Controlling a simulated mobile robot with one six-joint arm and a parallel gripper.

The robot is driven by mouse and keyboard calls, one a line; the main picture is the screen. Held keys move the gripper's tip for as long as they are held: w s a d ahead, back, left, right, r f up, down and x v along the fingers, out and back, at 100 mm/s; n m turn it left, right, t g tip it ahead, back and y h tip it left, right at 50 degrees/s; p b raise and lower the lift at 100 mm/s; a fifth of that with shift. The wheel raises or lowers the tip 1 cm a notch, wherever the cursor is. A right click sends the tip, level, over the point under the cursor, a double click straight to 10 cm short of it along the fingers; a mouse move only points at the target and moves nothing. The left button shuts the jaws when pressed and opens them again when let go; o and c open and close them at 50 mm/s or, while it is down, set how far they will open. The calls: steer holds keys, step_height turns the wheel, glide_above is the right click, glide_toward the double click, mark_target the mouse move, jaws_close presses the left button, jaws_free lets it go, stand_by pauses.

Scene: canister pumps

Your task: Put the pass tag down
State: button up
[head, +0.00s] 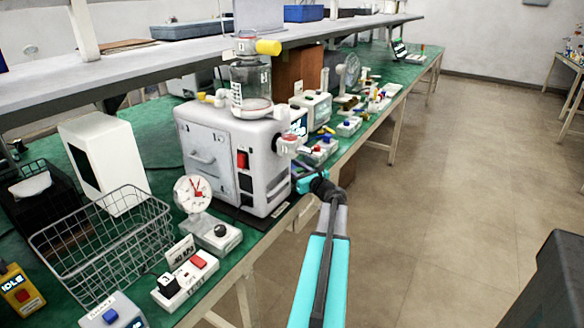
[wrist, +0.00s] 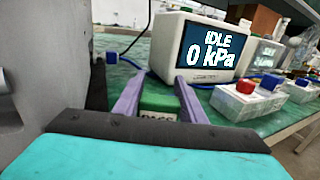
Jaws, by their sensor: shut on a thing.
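The pass tag (wrist: 158,103) is a small green block with a white lettered front, partly cut off by my gripper body in the wrist view. My gripper (wrist: 159,88) has its two purple fingers on either side of the tag and is shut on it. In the head view my gripper (head: 306,181) is at the green bench's front edge, just right of the large grey pump unit (head: 212,165). The tag cannot be made out there. Whether the tag touches the bench top cannot be told.
A white display (wrist: 208,50) reading "IDLE 0 kPa" stands just beyond the tag. A white box with red and blue buttons (wrist: 247,98) is to its right. A wire basket (head: 110,245), a round gauge (head: 193,192) and a switch box (head: 186,279) stand left of the pump.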

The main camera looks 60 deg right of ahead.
steer(key=shift+f, duration=0.1)
steer(key=o, duration=1.1)
steer(key=shift+c, duration=0.2)
steer(key=shift+r, duration=0.2)
steer(key=v, duration=1.2)
steer(key=shift+b, duration=0.3)
steer(key=shift+f, duration=0.1)
